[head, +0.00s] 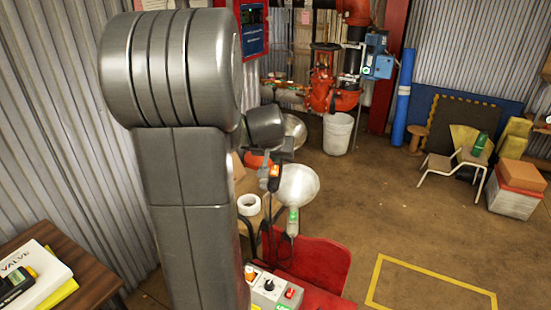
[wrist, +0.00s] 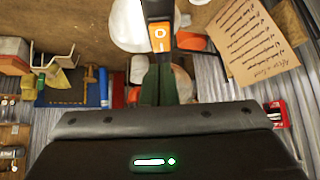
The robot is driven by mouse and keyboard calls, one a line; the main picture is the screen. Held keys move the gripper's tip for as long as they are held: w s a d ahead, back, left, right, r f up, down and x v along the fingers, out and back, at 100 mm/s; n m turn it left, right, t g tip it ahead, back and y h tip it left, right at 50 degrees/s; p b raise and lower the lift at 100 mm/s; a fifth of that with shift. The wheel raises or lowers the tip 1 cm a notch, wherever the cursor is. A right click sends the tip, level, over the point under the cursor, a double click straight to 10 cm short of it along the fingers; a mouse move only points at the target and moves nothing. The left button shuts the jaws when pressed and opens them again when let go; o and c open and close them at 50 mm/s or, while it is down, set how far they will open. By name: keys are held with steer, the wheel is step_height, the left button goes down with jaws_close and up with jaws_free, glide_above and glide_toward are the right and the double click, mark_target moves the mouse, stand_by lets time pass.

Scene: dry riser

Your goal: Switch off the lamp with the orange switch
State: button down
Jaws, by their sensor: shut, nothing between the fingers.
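The orange switch (wrist: 160,38) is a rocker with a ring mark and a bar mark, set in a dark housing at the top middle of the wrist view. It also shows in the head view (head: 274,172), beside a pale lamp shade (head: 298,184). Part of a pale shade (wrist: 128,25) lies behind the switch in the wrist view. My gripper (wrist: 159,72) is shut and empty, its dark green fingers pointing at the switch's lower edge. Whether they touch it, which way the rocker is pressed, and whether the lamp is lit, I cannot tell.
A green switch (head: 293,214) hangs below the pale shade. Another round shade (head: 294,131) is behind. A white tape roll (head: 249,204) is close by. Open floor lies to the right.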

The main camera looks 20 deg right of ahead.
step_height(320, 180, up, 2)
steer(key=shift+s+a+r+p, duration=0.1)
steer(key=shift+r+p, duration=0.15)
steer(key=shift+p, duration=0.3)
steer(key=s+a+r, duration=0.4)
steer(key=s+r, duration=0.1)
steer(key=s, duration=0.2)
steer(key=shift+s, duration=0.25)
steer(key=w+d+f, duration=0.1)
steer(key=w+f, duration=0.1)
steer(key=w+d+f, duration=0.1)
steer(key=w, duration=0.1)
steer(key=w+d+f, duration=0.1)
steer(key=w+f, duration=0.1)
steer(key=w, duration=0.1)
steer(key=shift+d+f+b, duration=0.35)
steer(key=shift+d+b, duration=0.05)
steer(key=shift+w+d+r, duration=0.1)
steer(key=shift+w+d, duration=0.05)
steer(key=shift+w, duration=0.05)
steer(key=shift+r+p, duration=0.35)
steer(key=shift+s+a+r+g, duration=0.2)
steer(key=shift+s+r, duration=0.1)
steer(key=shift+r, duration=0.15)
steer(key=shift+s+a+r+g, duration=0.2)
steer(key=shift+s+r, duration=0.1)
steer(key=shift+r, duration=0.1)
